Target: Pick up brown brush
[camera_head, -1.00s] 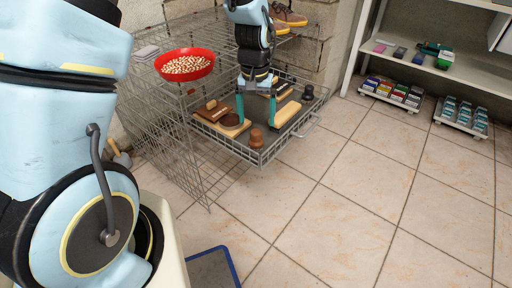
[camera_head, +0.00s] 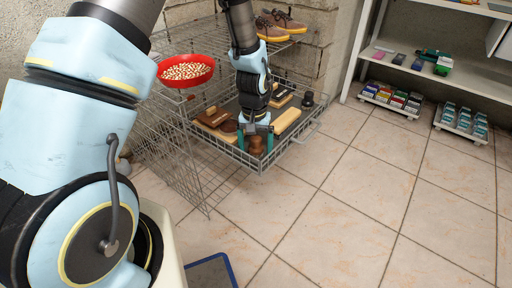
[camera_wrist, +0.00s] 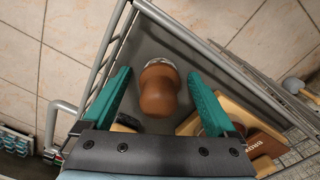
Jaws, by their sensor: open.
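The brown brush (camera_head: 256,147) is a small rounded, waisted piece near the front corner of the wire drawer (camera_head: 262,168). In the wrist view the brush (camera_wrist: 158,95) shows a glossy brown body with a pale, whitish end at the top. My gripper (camera_head: 255,140) is open, with its green fingers on either side of the brush. In the wrist view my gripper (camera_wrist: 159,76) shows a gap between each finger and the brush, and nothing is held.
A red bowl (camera_head: 186,71) of pale pieces is at left, shoes (camera_head: 284,20) above.

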